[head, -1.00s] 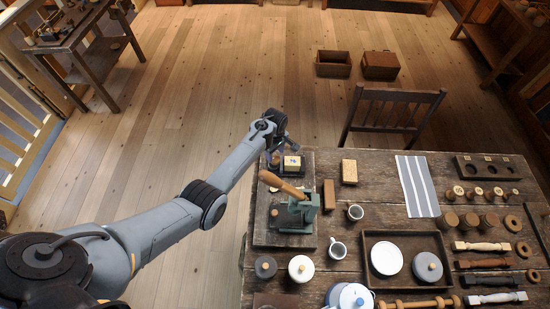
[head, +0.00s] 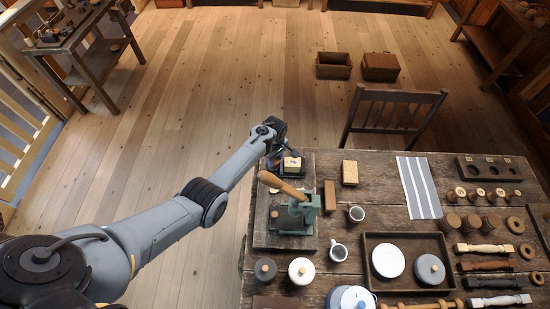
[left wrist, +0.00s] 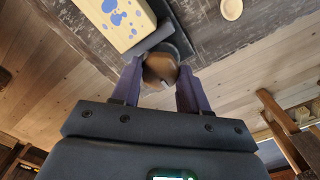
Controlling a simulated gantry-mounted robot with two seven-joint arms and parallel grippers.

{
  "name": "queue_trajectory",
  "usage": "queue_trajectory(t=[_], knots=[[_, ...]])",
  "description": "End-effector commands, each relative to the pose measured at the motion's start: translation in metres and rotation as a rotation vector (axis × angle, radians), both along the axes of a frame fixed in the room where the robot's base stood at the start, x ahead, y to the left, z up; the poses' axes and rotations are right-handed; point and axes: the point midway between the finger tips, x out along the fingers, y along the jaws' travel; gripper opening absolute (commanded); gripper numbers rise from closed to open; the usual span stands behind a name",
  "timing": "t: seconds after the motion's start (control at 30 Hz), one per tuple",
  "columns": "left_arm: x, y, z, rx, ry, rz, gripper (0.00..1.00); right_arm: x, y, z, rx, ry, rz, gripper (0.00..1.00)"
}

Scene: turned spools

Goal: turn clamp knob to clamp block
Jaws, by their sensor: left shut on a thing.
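In the left wrist view, my left gripper (left wrist: 159,82) is shut on a brown rounded clamp knob (left wrist: 160,67), with one purple finger on each side. The knob sits at the end of a dark clamp (left wrist: 176,38). A pale block with blue spots (left wrist: 116,20) lies in the clamp beside the knob; whether the jaw presses on it I cannot tell. In the head view, my left gripper (head: 273,158) is at the table's far left corner, beside the block (head: 292,162). The knob is hidden there by the gripper. My right gripper is not in view.
A green lever press (head: 300,212) with a wooden handle (head: 281,186) stands just in front of the clamp on a dark board (head: 262,232). A small wooden box (head: 349,172) and a brown block (head: 329,196) lie to the right. Mugs and a tray (head: 408,236) are farther right.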

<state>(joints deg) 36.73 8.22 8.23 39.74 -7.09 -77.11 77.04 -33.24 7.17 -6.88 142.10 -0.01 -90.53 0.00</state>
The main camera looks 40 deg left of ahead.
Motion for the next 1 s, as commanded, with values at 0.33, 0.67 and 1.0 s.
queue_trajectory(t=[0.33, 0.67, 1.0], knots=[[0.000, 0.000, 0.001, 0.000, 0.000, -0.062, 0.14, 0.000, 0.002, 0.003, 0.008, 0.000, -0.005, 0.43], [0.000, 0.000, 0.001, 0.000, 0.001, -0.300, 0.14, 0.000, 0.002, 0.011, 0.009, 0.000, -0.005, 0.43], [-0.001, 0.001, 0.000, 0.000, 0.002, -0.624, 0.14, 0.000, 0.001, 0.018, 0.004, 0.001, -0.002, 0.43]])
